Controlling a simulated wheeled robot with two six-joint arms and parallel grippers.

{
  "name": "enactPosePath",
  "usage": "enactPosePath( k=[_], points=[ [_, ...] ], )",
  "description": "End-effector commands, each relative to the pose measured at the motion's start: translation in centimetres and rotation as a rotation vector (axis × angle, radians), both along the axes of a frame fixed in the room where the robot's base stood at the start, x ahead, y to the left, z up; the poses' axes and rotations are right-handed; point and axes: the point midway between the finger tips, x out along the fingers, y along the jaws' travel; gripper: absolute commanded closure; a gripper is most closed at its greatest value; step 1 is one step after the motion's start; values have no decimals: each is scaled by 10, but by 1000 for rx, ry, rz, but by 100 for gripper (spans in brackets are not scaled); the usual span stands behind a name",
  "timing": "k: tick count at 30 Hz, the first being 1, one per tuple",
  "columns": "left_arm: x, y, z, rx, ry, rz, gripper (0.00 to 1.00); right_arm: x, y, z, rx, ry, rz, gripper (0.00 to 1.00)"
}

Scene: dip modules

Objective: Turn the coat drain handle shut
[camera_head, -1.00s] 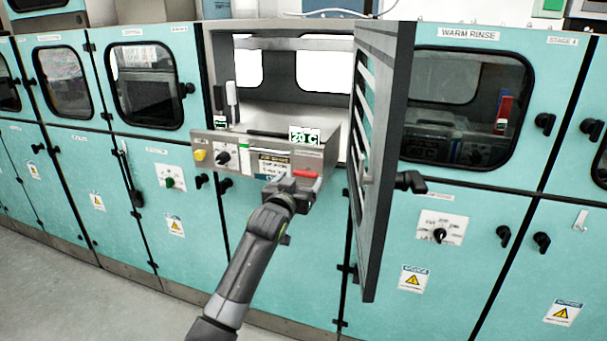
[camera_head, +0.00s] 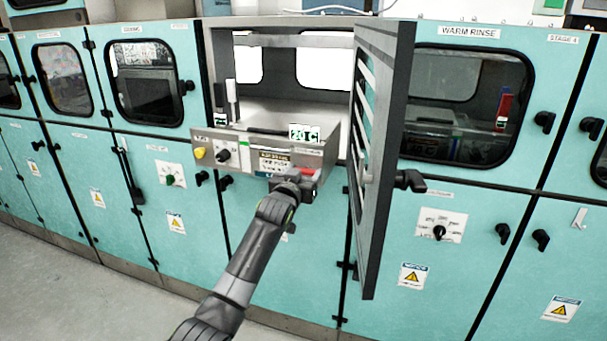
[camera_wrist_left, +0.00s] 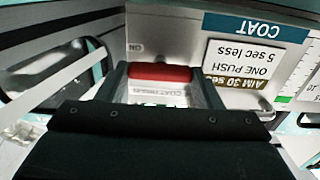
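The red coat drain handle (camera_wrist_left: 160,72) lies across the gap between the two fingers of my left gripper (camera_wrist_left: 161,84) in the left wrist view. The fingers stand apart, one at each end of the red bar; I cannot tell whether they touch it. A white label, upside down and partly hidden, sits beside the handle. In the head view my left gripper (camera_head: 299,184) is at the right end of the grey control panel (camera_head: 238,141), and only a little of the red handle (camera_head: 307,172) shows past it. My right gripper is not in view.
The open grey door (camera_head: 383,160) stands just right of the panel, close to my left gripper. A green 20 C display (camera_head: 304,133) sits on the panel's top, with a yellow button (camera_head: 200,153) at its left. Teal cabinets with black latches line both sides.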

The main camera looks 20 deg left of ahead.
Motion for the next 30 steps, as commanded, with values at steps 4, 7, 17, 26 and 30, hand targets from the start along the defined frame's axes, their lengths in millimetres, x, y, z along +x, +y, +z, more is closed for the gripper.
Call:
enactPosePath(
  k=[4, 7, 17, 26, 30],
  points=[
    [0, 0, 0, 0, 0, 0, 63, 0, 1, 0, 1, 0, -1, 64],
    [0, 0, 0, 3, 0, 0, 63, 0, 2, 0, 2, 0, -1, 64],
    [0, 0, 1, 106, -4, 0, 63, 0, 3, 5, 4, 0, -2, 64],
    [0, -1, 1, 356, -10, 0, 63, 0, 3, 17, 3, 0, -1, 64],
    [0, -1, 1, 490, -15, 0, 63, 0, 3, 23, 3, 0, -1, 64]
  ],
)
